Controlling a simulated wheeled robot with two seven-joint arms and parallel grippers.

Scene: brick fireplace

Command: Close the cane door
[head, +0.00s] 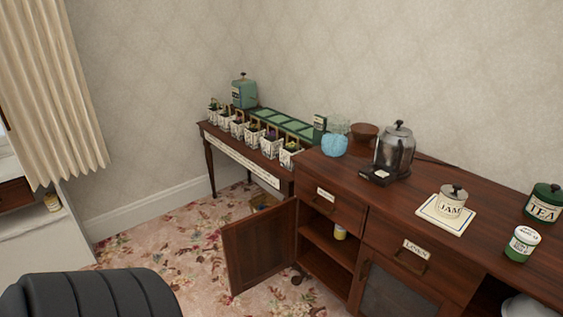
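A dark wooden cabinet door (258,246) stands swung wide open at the left end of the sideboard (466,188). It is hinged at the left of an open compartment (328,243) and reaches out to the left over the carpet. The face I see is plain wood; no cane shows on it. A second door (390,291) with a greyish panel, farther right, appears shut and is cut off by the bottom edge. I cannot tell if its panel is cane. Neither of my grippers is in view.
A small yellow-and-white can (340,232) stands inside the open compartment. A black ribbed padded shape (92,296), like a chair back, fills the bottom left. Patterned carpet (190,262) lies clear between it and the door. Jars and a glass coffee maker (395,150) stand on top.

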